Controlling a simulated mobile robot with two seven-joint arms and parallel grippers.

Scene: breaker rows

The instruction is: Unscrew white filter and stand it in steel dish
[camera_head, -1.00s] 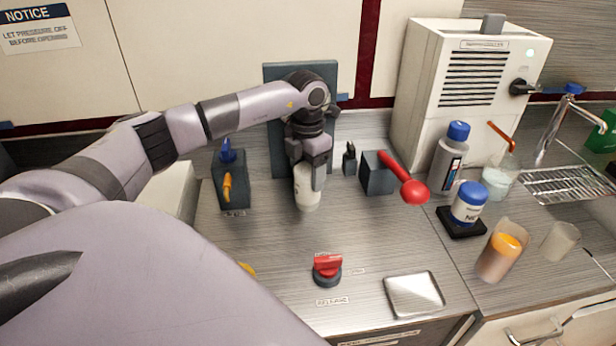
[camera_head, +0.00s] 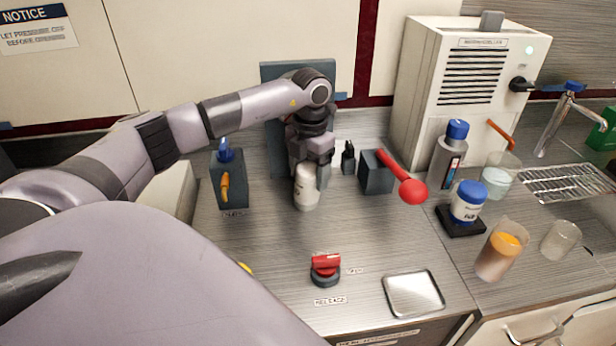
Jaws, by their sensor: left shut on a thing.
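The white filter (camera_head: 306,190) hangs upright in front of the grey-blue back plate (camera_head: 280,150), low over the steel counter. My left gripper (camera_head: 309,170) reaches down from above and is shut on the filter's upper part. The gripper hides the filter's top, so I cannot tell whether it is still threaded to its mount. The steel dish (camera_head: 414,294) lies empty at the counter's front edge, to the right of the filter and nearer to me. My right gripper is out of view.
A block with a red-knobbed lever (camera_head: 408,188) stands right of the filter. A red release knob (camera_head: 326,268) sits left of the dish. A block with blue and yellow handles (camera_head: 227,180) is at left. Bottles and beakers (camera_head: 500,252) stand at right.

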